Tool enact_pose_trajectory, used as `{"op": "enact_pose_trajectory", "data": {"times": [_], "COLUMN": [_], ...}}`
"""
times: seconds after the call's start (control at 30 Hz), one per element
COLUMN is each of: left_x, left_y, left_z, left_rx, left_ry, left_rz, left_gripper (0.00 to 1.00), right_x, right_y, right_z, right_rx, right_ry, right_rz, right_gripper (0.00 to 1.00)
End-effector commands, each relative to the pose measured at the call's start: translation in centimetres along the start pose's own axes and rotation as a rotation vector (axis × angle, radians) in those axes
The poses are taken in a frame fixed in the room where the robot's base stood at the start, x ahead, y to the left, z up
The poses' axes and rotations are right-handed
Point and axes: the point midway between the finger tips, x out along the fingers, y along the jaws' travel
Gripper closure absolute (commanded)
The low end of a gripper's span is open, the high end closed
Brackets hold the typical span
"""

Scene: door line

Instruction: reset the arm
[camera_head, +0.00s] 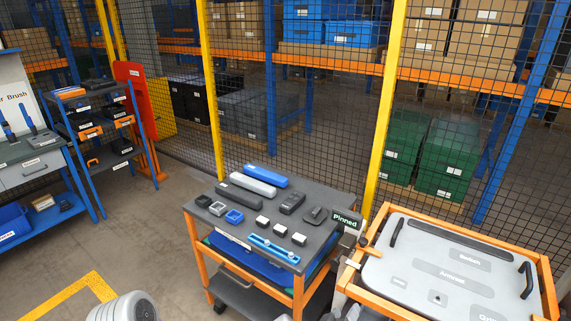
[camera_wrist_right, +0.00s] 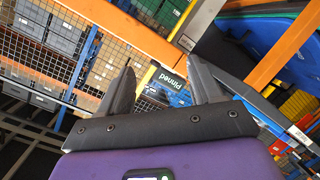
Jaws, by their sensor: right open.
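My right gripper (camera_wrist_right: 162,65) is open in the right wrist view, with its two dark fingers apart and nothing held between them. Beyond and between the fingers a dark sign reading "Pinned" (camera_wrist_right: 168,84) shows upside down. In the head view the same sign (camera_head: 346,221) stands at the right corner of a grey-topped cart (camera_head: 210,242). I cannot make out the right fingertips clearly in the head view. My left gripper does not show. A pale rounded part at the bottom left of the head view looks like my own arm.
The cart holds blue and dark bars, small blocks and a blue rail (camera_head: 274,248). An orange-framed cart with a grey lid (camera_head: 440,262) stands close on its right. A mesh fence with yellow posts (camera_head: 385,115) closes the back. Floor (camera_head: 150,230) is clear left of the cart.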

Motion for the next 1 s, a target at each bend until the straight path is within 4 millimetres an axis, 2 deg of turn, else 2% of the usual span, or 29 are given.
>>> {"op": "enact_pose_trajectory", "data": {"times": [0.03,0.17,0.27,0.3,0.4,0.5,0.6,0.73,0.9,1.0], "left_x": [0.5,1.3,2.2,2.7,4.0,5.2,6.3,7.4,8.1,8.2], "left_y": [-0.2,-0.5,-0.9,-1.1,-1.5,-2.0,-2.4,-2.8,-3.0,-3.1], "left_z": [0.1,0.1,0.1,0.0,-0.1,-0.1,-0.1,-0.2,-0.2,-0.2], "left_rx": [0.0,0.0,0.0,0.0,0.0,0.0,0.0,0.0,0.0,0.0], "left_ry": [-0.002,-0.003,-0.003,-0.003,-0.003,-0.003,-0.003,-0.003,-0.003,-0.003], "left_rz": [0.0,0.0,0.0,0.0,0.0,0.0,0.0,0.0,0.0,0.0], "left_gripper": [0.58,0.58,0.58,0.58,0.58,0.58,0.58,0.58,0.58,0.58], "right_x": [0.3,0.4,-0.3,-0.9,-3.6,-7.2,-10.9,-14.8,-17.6,-18.2], "right_y": [-0.8,-3.2,-5.6,-6.8,-9.7,-12.3,-14.1,-15.3,-15.7,-15.6], "right_z": [2.0,7.2,12.5,14.9,20.4,24.2,26.4,27.4,27.4,27.3], "right_rx": [0.008,0.035,0.077,0.104,0.186,0.281,0.375,0.471,0.534,0.546], "right_ry": [-0.044,-0.17,-0.309,-0.378,-0.557,-0.726,-0.872,-1.006,-1.09,-1.105], "right_rz": [-0.034,-0.145,-0.264,-0.321,-0.475,-0.626,-0.765,-0.911,-1.021,-1.043], "right_gripper": [0.36,0.36,0.36,0.36,0.36,0.36,0.36,0.36,0.36,0.36]}}
